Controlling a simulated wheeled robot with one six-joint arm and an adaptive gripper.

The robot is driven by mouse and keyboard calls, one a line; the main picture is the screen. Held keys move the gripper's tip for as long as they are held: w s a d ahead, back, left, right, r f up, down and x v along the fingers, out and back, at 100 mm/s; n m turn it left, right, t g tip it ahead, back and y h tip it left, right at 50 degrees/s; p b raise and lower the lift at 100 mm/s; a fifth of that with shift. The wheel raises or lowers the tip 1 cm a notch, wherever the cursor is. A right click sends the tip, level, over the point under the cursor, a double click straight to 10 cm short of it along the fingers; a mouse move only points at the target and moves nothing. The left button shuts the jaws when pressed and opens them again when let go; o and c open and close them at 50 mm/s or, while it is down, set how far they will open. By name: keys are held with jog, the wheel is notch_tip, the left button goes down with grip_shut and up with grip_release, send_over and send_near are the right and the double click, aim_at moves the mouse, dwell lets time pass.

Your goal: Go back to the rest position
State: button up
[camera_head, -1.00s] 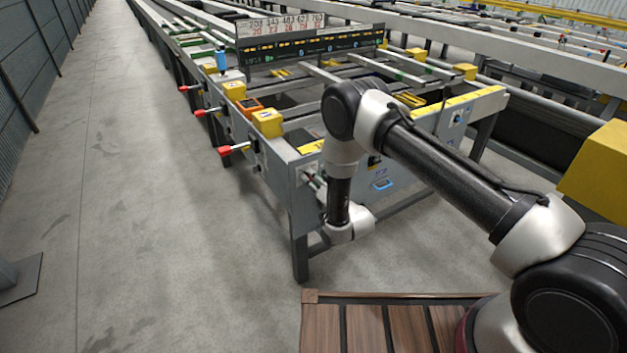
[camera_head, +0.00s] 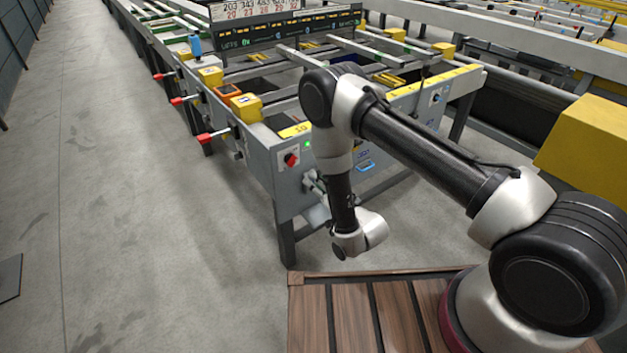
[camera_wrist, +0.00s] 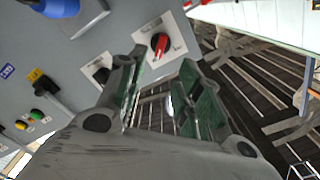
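My gripper (camera_wrist: 160,85) shows in the wrist view with its two green-padded fingers apart and nothing between them. In the head view my arm bends down in front of the runout table's end (camera_head: 262,160), and the gripper is mostly hidden behind my wrist. The wrist hangs low beside the table's near corner. A red rotary switch (camera_head: 291,159) on a white plate sits on the table's end panel. In the wrist view the red switch (camera_wrist: 160,43) lies beyond the fingertips, apart from them.
Red-tipped levers (camera_head: 214,136) stick out from the table's left side, near yellow boxes (camera_head: 246,107). A black knob (camera_wrist: 102,75) and coloured buttons (camera_wrist: 36,116) are on the panel. A wooden slatted deck (camera_head: 350,318) lies in front. The concrete floor at left (camera_head: 120,220) is clear.

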dwell(0.3)
jog(key=s+d+f+n+g+h, duration=0.2)
jog(key=s+f+g, duration=0.1)
jog(key=f, duration=0.4)
jog(key=s+d+f+n+g+h, duration=0.1)
jog(key=s+d+f+g+h, duration=0.2)
jog(key=f, duration=0.5)
jog(key=s+d+r+n+g+h, duration=0.1)
jog(key=s+d+n+g+h, duration=0.15)
jog(key=g, duration=0.25)
jog(key=s+d+r+m, duration=0.1)
jog(key=s+d+r, duration=0.6)
jog(key=r, duration=1.1)
jog(key=s+d+r+m+h, duration=0.1)
jog(key=s+d+r, duration=0.7)
jog(key=r, duration=1)
jog(key=s+d+r+m+h, duration=0.1)
jog(key=s+d+r, duration=0.6)
jog(key=r, duration=1.1)
jog(key=d, duration=0.3)
jog(key=shift+s+d+r, duration=0.25)
